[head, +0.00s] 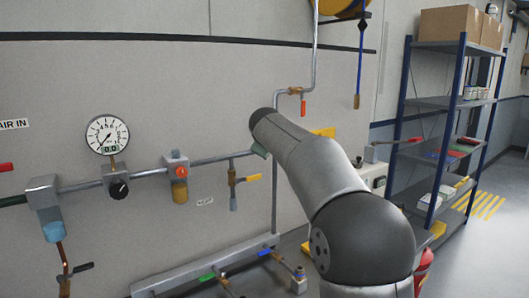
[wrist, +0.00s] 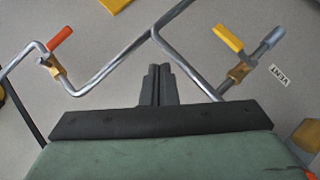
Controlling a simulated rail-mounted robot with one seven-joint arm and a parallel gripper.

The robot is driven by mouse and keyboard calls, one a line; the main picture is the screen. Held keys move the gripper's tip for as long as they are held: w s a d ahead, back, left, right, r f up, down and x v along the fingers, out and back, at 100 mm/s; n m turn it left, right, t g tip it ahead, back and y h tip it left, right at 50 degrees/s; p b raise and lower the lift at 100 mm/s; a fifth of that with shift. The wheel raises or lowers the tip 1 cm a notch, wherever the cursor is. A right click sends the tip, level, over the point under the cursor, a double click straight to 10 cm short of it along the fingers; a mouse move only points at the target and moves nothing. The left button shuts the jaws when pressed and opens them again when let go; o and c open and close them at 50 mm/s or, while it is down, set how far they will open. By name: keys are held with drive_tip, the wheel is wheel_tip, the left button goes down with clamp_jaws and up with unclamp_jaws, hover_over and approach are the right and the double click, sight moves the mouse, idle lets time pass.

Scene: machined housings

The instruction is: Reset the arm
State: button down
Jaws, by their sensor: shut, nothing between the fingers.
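My gripper (wrist: 158,88) shows in the wrist view with its two dark fingers together, shut and empty. It is in front of the wall piping, and the fingers overlap the view of the pipe junction; I cannot tell the distance to it. In the head view my arm (head: 325,175) reaches from the lower right up toward the wall, and its links hide the gripper's fingers.
A gauge (head: 107,135), a black knob (head: 119,190) and a yellow-handled valve (head: 235,180) sit on the wall pipe. An orange-handled valve (head: 303,105) hangs higher. A low manifold (head: 205,265) runs below. A blue shelf (head: 455,105) with boxes stands right.

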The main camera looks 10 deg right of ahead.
drive_tip(key=shift+s+r, duration=0.15)
drive_tip(key=s+a+f+m+g+y, duration=0.1)
drive_tip(key=s+a+f+m+g, duration=0.1)
drive_tip(key=s+f, duration=0.8)
drive_tip(key=s+a+f+m+g+y, duration=0.1)
drive_tip(key=s+a+f+m+g, duration=0.2)
drive_tip(key=s+f, duration=0.7)
drive_tip(key=s+a+f+m+g+y, duration=0.2)
drive_tip(key=s+f+g, duration=0.4)
drive_tip(key=s, duration=2.1)
wheel_tip(320, 180, down, 5)
drive_tip(key=shift+s+a+r+m, duration=0.15)
drive_tip(key=shift+s+m, duration=0.2)
drive_tip(key=shift+m, duration=0.35)
drive_tip(key=shift+w, duration=0.15)
